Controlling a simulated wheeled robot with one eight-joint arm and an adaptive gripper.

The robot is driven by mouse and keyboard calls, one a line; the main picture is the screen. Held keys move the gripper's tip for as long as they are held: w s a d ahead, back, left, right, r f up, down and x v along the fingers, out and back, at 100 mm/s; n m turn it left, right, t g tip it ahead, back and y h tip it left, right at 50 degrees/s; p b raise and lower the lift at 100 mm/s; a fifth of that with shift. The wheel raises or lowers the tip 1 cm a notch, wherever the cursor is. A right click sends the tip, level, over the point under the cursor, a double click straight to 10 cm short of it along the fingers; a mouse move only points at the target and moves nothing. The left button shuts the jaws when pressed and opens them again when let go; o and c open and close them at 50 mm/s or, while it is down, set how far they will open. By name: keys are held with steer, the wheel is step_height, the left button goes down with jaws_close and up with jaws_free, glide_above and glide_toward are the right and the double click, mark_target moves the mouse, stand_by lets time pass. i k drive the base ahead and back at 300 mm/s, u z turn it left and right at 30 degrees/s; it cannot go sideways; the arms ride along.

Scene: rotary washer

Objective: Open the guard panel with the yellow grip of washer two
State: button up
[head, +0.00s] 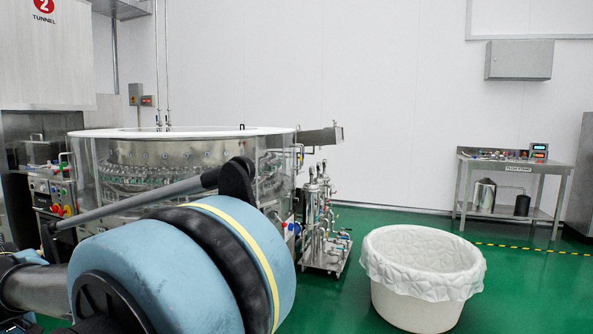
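A round washer (185,153) with a steel drum, a ring of small bottles or vials and a white top rim stands at the left. Clear guard panels (88,158) wrap around it. A red number 2 sign reading TUNNEL (44,6) is on the steel housing behind it. No yellow grip can be made out on the guard. My blue and black arm fills the lower left foreground and hides the washer's lower front. The yellow stripe there is on my own arm. My gripper is not in view.
A control box (52,190) with coloured buttons is at the washer's left. A steel filter skid (322,225) stands at its right. A white lined tub (425,285) is on the green floor (530,290) at right front. A bench (513,164) stands by the far wall.

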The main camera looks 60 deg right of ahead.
mark_target(283, 166)
steer(key=z, duration=2.35)
steer(key=i, duration=1)
steer(key=u, duration=0.1)
steer(key=k, duration=0.45)
steer(key=z, duration=0.6)
steer(key=i, duration=1.1)
